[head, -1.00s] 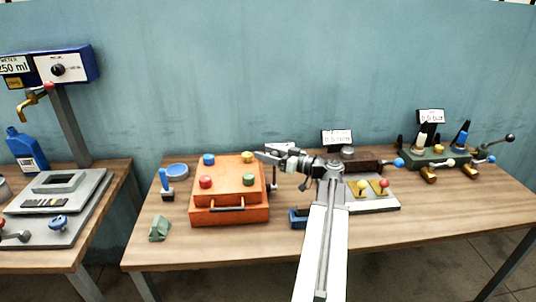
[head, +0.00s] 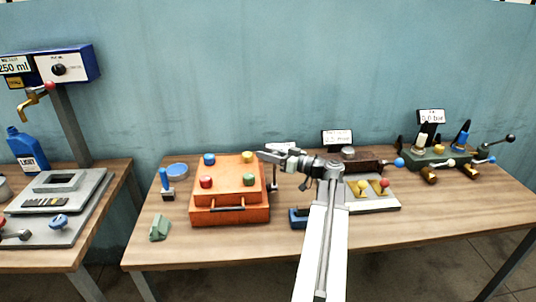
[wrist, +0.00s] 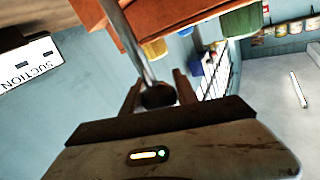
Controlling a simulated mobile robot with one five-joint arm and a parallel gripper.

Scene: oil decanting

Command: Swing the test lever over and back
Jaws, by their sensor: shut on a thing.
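The test lever shows in the wrist view as a metal rod (wrist: 138,50) with a dark ball knob (wrist: 158,95). My gripper (wrist: 157,88) is shut on the knob, with one finger on each side. In the head view my gripper (head: 264,155) is at the right rear of the orange box (head: 230,214), and the lever is mostly hidden behind it and the arm. The box has blue, yellow, red and green caps on top. Part of the box's orange body also shows in the wrist view (wrist: 170,15).
A white SUCTION sign (wrist: 30,65) is close by in the wrist view. A dark unit with a blue-knobbed lever (head: 398,162) stands right of my arm. A blue-handled tool (head: 166,184) and green block (head: 159,228) lie left of the box. The table's right front is clear.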

